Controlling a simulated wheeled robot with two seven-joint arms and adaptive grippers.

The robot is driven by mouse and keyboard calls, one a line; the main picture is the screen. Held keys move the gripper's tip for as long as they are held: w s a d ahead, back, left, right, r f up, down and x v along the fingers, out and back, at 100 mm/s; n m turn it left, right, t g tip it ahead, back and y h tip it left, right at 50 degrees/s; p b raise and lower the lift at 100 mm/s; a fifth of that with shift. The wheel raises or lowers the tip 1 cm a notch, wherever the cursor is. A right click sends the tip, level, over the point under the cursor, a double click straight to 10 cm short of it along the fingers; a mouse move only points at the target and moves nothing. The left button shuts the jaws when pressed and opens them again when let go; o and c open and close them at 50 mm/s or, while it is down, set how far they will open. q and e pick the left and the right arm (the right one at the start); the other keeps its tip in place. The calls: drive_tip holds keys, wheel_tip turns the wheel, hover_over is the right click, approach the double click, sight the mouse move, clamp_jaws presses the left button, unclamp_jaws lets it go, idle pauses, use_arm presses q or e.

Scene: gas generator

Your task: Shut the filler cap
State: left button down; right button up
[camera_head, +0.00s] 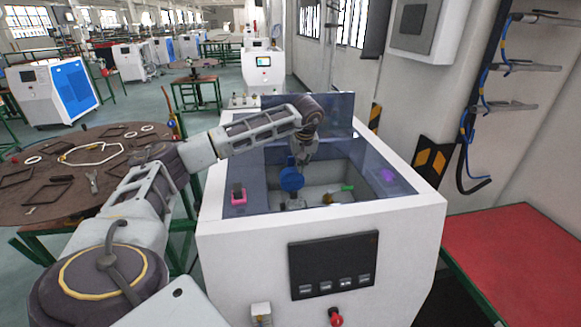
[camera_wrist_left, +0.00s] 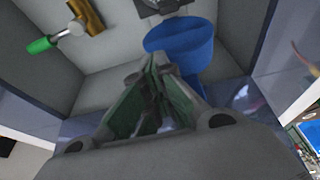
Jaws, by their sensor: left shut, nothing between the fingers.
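The filler cap (camera_head: 291,180) is a round blue piece inside the machine's open top bay, and in the head view its face looks tilted up toward the camera. In the left wrist view the blue cap (camera_wrist_left: 190,45) shows at the top, right of centre, beside a grey fitting. My left gripper (camera_head: 298,160) reaches down into the bay just behind the cap. In the left wrist view its fingers (camera_wrist_left: 160,65) are together and empty, close to the cap's lower left edge. I cannot tell if they touch it. My right gripper is not in view.
A brass valve with a green handle (camera_wrist_left: 42,44) sits in the bay; the green handle (camera_head: 347,187) is right of the cap. Bluish see-through panels (camera_head: 400,190) frame the bay. A pink item (camera_head: 238,198) is at its left. A round table (camera_head: 50,195) stands left, a red one (camera_head: 515,250) right.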

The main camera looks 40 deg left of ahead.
use_arm(q)
drive_tip(key=shift+s+d+f, duration=0.2)
drive_tip(key=shift+s+d, duration=0.1)
idle(0.9)
drive_tip(key=shift+r, duration=0.1)
wheel_tip(320, 180, up, 7)
drive_tip(key=p, duration=0.2)
idle(1.2)
idle(0.7)
